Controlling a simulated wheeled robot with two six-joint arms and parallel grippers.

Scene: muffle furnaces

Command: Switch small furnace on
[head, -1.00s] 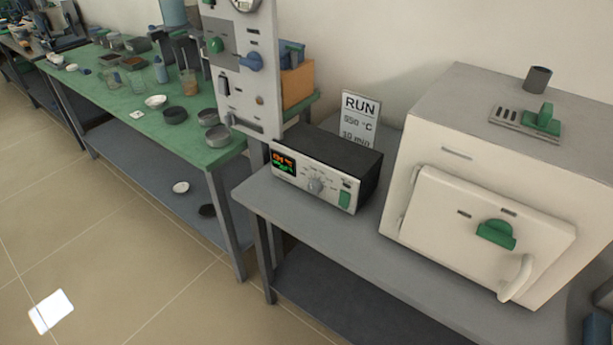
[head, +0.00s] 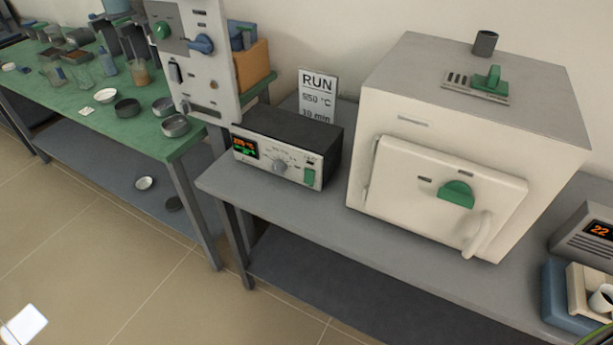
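The small furnace (head: 455,150) is a cream box on a grey bench. Its door (head: 440,190) is closed, with a green knob (head: 457,194) and a pale curved handle (head: 478,236). A green slider (head: 490,80) and a dark chimney (head: 485,42) are on top. The control box (head: 285,150) stands to its left, with a lit display (head: 245,148), a round dial (head: 279,166) and a green rocker switch (head: 310,177). The switch's position is too small to tell. A sign (head: 317,95) behind reads RUN, 950 °C, 10 min.
A tall grey panel (head: 195,55) with knobs stands left of the control box. A green table (head: 130,135) with dishes and bottles is further left. At right are a display unit (head: 590,235) reading 22 and a blue tray (head: 560,295).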

